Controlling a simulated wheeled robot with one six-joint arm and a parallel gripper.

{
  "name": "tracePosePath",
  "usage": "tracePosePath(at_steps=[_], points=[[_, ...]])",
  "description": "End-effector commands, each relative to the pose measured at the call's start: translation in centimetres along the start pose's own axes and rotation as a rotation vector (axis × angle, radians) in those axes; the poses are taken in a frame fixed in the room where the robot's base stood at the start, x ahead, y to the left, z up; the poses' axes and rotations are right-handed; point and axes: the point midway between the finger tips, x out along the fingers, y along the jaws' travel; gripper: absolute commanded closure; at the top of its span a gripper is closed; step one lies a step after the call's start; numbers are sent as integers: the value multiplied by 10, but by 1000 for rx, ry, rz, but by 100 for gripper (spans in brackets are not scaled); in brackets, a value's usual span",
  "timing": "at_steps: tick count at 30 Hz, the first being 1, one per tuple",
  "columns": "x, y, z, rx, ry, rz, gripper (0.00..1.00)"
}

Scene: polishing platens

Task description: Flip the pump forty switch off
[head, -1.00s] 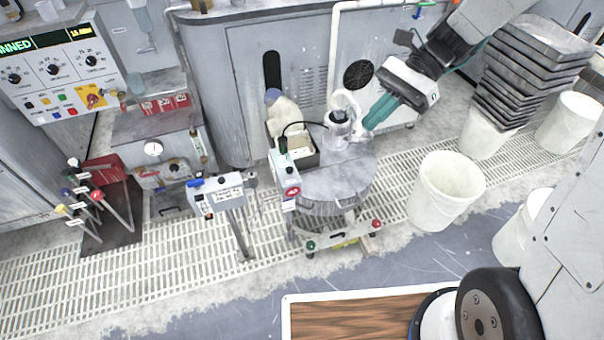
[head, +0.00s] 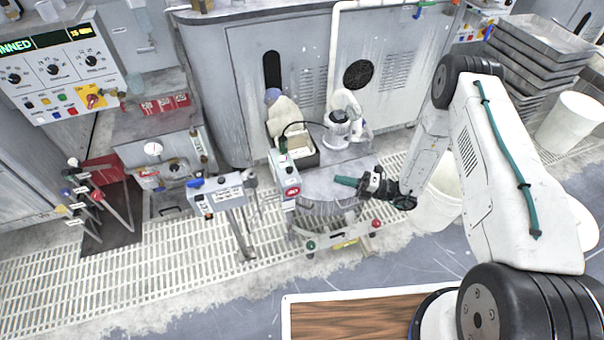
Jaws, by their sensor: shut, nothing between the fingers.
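No label reading pump forty is legible, so I cannot tell which switch is the pump forty one. A grey box on a post (head: 222,190) has a blue piece on top, a pale label and small controls on its front. A white upright box (head: 285,178) with a round red marking stands at the left edge of the round grey cart (head: 330,178). My gripper (head: 340,180) has teal fingers that are shut and empty. It points left over the cart's right part, to the right of the white box and apart from it.
A white pump-like device (head: 340,125) and a bin with a bottle (head: 302,153) stand on the cart. A control panel (head: 55,75) is at upper left. Levers (head: 85,195) stand at far left. A white bucket (head: 432,212) and stacked trays (head: 540,55) are on the right.

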Motion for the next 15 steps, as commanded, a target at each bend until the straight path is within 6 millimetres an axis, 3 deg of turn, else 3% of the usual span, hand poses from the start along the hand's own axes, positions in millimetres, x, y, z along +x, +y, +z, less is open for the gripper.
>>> tracePosePath(at_steps=[4, 15], points=[[-6, -19, -8, 56, -46, -3, 100], [-5, -21, -8, 62, -51, -4, 100]])
